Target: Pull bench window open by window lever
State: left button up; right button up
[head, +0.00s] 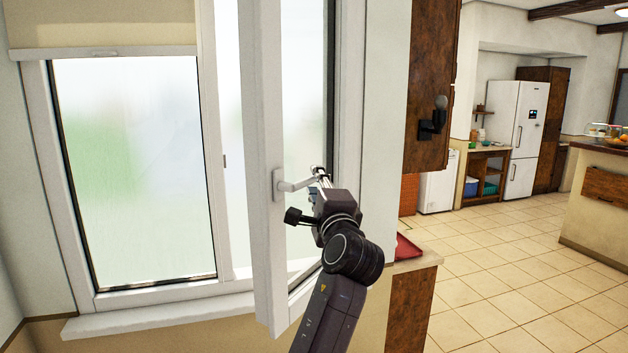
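The bench window sash (262,130) is white-framed with frosted glass. It stands swung open into the room, at an angle to the fixed frame. The white window lever (296,184) is on the sash's edge and points to the right, about level. My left gripper (319,174) is at the free end of the lever, its fingers close around it and seemingly shut on it. The gripper body partly hides the fingertips and the lever's end. My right gripper is not in view.
A second window pane (135,170) is at the left, above a white sill (160,316). A red tray (407,247) lies on a counter just right of my arm. A wooden cabinet (428,85) hangs above. Open tiled floor (500,270) lies to the right.

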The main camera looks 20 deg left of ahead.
pick_arm(q)
jog(key=v, duration=0.5)
